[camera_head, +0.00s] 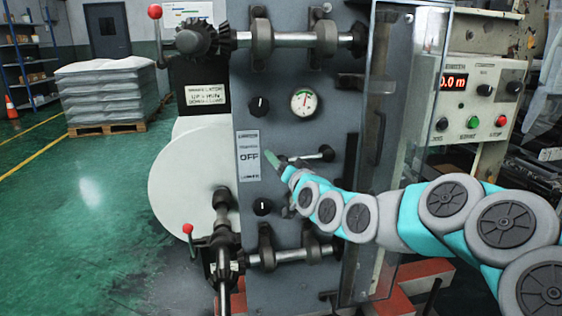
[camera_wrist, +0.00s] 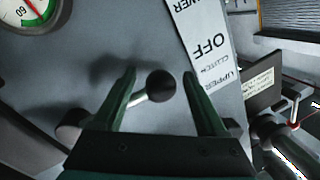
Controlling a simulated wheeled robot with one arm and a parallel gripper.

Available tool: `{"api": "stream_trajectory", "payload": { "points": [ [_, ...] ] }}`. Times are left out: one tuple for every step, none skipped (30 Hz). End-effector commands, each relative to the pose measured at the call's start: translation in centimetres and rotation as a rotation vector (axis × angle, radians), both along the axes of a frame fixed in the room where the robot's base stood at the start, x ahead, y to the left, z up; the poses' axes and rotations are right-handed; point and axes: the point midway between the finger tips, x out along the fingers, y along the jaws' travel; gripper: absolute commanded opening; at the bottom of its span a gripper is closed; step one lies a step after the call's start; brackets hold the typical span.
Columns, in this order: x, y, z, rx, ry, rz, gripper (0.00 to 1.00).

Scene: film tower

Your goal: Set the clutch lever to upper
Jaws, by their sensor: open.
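The clutch lever is a short metal rod with a black ball knob (camera_wrist: 161,85); its hub (camera_wrist: 72,126) is at the lower left in the wrist view. In the head view the rod (camera_head: 307,157) points left, roughly level, toward the OFF wording on the white clutch label (camera_head: 249,157). The label also shows in the wrist view (camera_wrist: 205,42), upside down, beside the knob. My gripper (camera_head: 272,156) is open at the panel. In the wrist view its green fingers (camera_wrist: 159,76) stand on either side of the knob, with gaps visible. The knob is hard to make out in the head view.
Black knobs (camera_head: 259,107) and a gauge (camera_head: 303,102) sit on the grey panel. Metal shafts (camera_head: 290,38) cross above and below. A clear guard (camera_head: 408,110) stands right of the lever, close to my arm. Open floor (camera_head: 85,215) lies left.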

Motion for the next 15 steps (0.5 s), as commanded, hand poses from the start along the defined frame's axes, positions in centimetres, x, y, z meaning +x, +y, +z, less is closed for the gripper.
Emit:
{"api": "stream_trajectory", "payload": {
  "points": [
    [-0.01, 0.01, -0.02, 0.0, 0.0, 0.0, 0.74],
    [-0.02, 0.01, -0.03, 0.0, 0.001, 0.001, 0.74],
    [-0.03, 0.01, -0.03, 0.0, 0.001, 0.001, 0.74],
    [-0.03, 0.01, -0.03, 0.0, 0.001, 0.001, 0.74],
    [-0.03, 0.01, -0.04, 0.0, 0.001, 0.001, 0.71],
    [-0.04, 0.0, -0.05, 0.0, 0.001, 0.001, 0.67],
    [-0.04, 0.02, -0.05, 0.0, 0.001, 0.001, 0.63],
    [-0.04, 0.01, -0.04, 0.0, 0.001, 0.001, 0.6],
    [-0.04, 0.02, -0.05, 0.0, 0.001, 0.001, 0.55],
    [-0.04, 0.02, -0.05, 0.0, 0.001, 0.001, 0.52],
    [-0.04, 0.02, -0.05, 0.0, 0.001, 0.001, 0.49],
    [-0.04, 0.02, -0.05, 0.0, 0.001, 0.001, 0.44],
    [-0.05, 0.02, -0.06, -0.001, 0.001, 0.001, 0.41],
    [-0.05, 0.02, -0.06, 0.0, 0.001, 0.001, 0.37],
    [-0.05, 0.02, -0.05, 0.0, 0.001, 0.001, 0.33]
  ]
}}
